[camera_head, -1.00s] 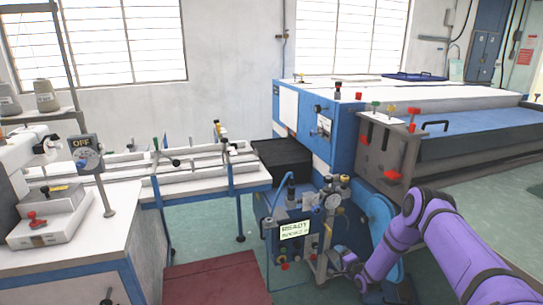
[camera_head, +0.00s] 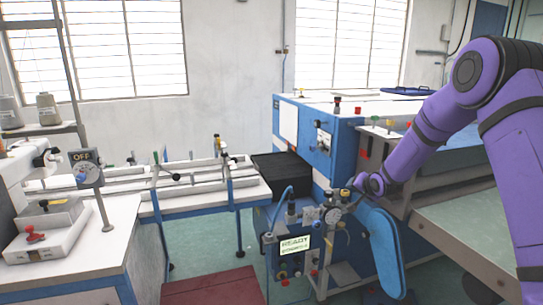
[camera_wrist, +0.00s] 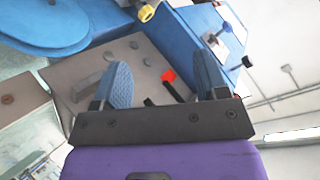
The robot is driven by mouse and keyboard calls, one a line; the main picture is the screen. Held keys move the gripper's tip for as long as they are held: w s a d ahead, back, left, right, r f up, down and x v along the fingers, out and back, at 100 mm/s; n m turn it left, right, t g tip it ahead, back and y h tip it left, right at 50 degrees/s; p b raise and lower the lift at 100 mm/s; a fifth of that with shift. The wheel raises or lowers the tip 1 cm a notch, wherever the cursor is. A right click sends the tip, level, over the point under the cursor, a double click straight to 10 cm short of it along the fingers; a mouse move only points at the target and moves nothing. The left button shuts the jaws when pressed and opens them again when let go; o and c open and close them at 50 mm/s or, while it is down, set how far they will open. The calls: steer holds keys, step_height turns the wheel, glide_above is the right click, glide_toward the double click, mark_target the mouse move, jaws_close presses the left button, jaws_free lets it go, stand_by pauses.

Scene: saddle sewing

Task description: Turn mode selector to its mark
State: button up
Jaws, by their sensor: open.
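A small white panel with dark knobs (camera_head: 323,140) is on the blue machine's front face. It seems to show in the wrist view as a pale plate (camera_wrist: 225,22) with dark knobs beside it. A grey box marked OFF with a round dial (camera_head: 87,172) stands on a post at the left. I cannot tell for sure which of these is the mode selector, and no mark is readable. My gripper (camera_wrist: 163,82) is open and empty, its two blue-padded fingers apart. In the head view my gripper (camera_head: 358,187) is in front of the machine, right of and below the white panel.
A gauge (camera_head: 333,215) and a READY display (camera_head: 294,245) are below and left of my gripper. A blue rounded cover (camera_head: 382,250) is below it. Red knobs (camera_wrist: 168,75) and a yellow knob (camera_wrist: 147,13) project nearby.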

steer(key=s+r+n+g+h, duration=0.2)
steer(key=s+r+n+g, duration=0.1)
steer(key=s+r, duration=2.05)
steer(key=s+r+n+g, duration=0.1)
steer(key=s+n+g, duration=0.1)
steer(key=s, duration=2.8)
steer(key=shift+s+a+n+g, duration=0.35)
steer(key=shift+a+n+g, duration=0.1)
steer(key=shift+n, duration=0.25)
steer(key=shift+r, duration=0.1)
